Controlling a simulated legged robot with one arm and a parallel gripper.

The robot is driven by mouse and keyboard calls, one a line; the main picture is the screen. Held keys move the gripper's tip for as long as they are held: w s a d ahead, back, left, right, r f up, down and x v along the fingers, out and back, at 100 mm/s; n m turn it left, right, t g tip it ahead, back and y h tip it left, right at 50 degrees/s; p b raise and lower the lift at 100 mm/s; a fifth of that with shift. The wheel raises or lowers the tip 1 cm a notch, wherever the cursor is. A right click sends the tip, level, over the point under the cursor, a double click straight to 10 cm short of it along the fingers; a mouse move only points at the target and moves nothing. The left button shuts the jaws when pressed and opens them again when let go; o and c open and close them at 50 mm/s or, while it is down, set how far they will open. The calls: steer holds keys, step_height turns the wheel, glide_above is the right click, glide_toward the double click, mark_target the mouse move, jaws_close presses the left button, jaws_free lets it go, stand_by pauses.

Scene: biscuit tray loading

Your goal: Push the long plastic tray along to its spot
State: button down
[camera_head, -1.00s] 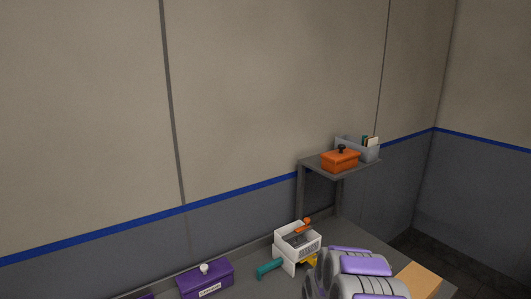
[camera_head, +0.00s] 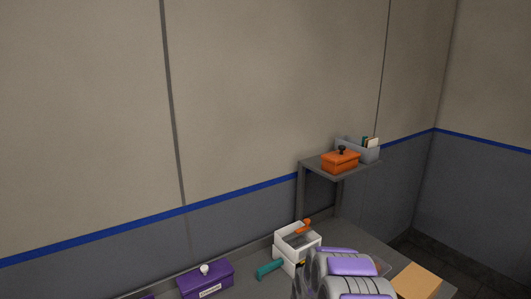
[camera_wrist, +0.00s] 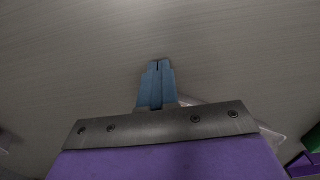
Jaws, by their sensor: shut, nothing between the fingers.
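My gripper (camera_wrist: 157,66) shows in the wrist view as two blue fingers pressed together over a grey, brushed-looking surface, with nothing between them. A pale, see-through edge (camera_wrist: 272,136) shows behind the gripper's mounting plate at the right; it may be part of the long plastic tray, but most of it is hidden. I cannot tell whether the gripper touches it. In the head view my arm covers the gripper, and a faint clear edge beside the arm is too small to identify.
In the head view, a purple lidded box (camera_head: 206,279), a teal-handled tool (camera_head: 270,268) and a white bin (camera_head: 297,243) stand along the wall side of the bench. A raised shelf (camera_head: 312,163) holds an orange box (camera_head: 340,162) and a grey bin (camera_head: 368,153). A tan board (camera_head: 417,281) lies right of my arm.

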steer(key=shift+w+a+p, duration=0.15)
steer(key=shift+w+a, duration=0.4)
steer(key=shift+a, duration=0.45)
steer(key=shift+w+a+p, duration=0.15)
steer(key=shift+w+a, duration=0.45)
steer(key=shift+a, duration=0.35)
steer(key=shift+w+a+p, duration=0.15)
steer(key=shift+w+a, duration=0.4)
steer(key=shift+a, duration=0.45)
steer(key=shift+s+d, duration=0.4)
steer(key=shift+d, duration=0.3)
steer(key=shift+s+d, duration=0.4)
steer(key=shift+d, duration=0.25)
steer(key=shift+r+p, duration=1.35)
steer(key=shift+r, duration=2.6)
steer(key=shift+r, duration=0.1)
steer(key=s+d+r+m, duration=0.3)
steer(key=s+r, duration=1.3)
steer(key=r, duration=0.3)
steer(key=s+d+r+m+g, duration=0.1)
steer(key=s+r+m, duration=0.1)
steer(key=s, duration=0.9)
steer(key=s+d+r+m, duration=0.1)
steer(key=s+r, duration=0.3)
steer(key=s, duration=0.8)
steer(key=shift+s+d+r+m+g, duration=0.2)
steer(key=shift+d+r+m+g, duration=0.1)
steer(key=shift+r+m+g, duration=0.1)
